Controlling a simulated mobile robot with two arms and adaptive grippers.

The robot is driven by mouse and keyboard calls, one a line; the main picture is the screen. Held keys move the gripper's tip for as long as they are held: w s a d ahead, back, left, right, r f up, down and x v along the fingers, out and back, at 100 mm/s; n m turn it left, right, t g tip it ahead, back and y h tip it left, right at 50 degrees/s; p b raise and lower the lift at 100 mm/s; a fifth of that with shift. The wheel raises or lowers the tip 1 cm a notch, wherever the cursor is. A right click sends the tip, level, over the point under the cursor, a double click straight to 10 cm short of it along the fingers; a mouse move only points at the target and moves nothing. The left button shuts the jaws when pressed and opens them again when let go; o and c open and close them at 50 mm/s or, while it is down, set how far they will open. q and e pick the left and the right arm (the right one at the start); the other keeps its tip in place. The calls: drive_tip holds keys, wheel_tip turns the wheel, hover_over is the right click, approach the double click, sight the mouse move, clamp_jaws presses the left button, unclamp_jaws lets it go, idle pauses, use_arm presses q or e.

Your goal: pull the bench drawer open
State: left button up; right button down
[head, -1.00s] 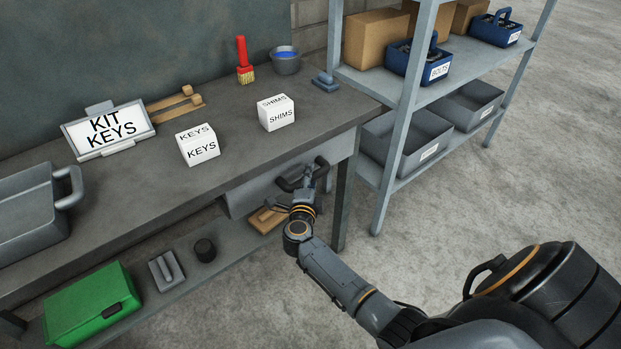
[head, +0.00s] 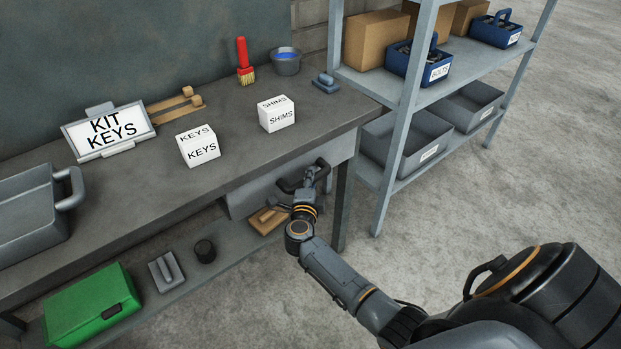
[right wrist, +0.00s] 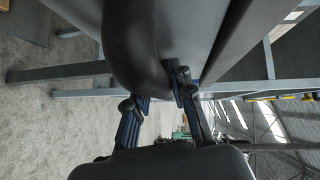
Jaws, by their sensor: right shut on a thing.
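The bench drawer (head: 250,193) is a grey box front under the right part of the bench top, and it looks closed. Its dark curved handle (head: 322,165) sticks out from the front. My right gripper (head: 306,180) is at the handle, with its fingers shut on it. In the right wrist view the dark handle (right wrist: 135,45) runs down between the fingers of the right gripper (right wrist: 160,98). The exact finger contact is partly hidden. My left gripper is not in view.
The bench top (head: 240,165) holds a KEYS box (head: 199,150), a SHIMS box (head: 277,117) and a sign. A shelf rack (head: 400,140) stands right of the bench. A green case (head: 92,303) lies on the lower shelf. The floor in front is clear.

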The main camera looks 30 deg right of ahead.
drive_tip(key=s+d+p, duration=0.2)
drive_tip(key=s+p, duration=0.6)
drive_tip(key=s, duration=1.7)
drive_tip(key=c, duration=1.1)
unclamp_jaws()
drive_tip(key=v, duration=1.2)
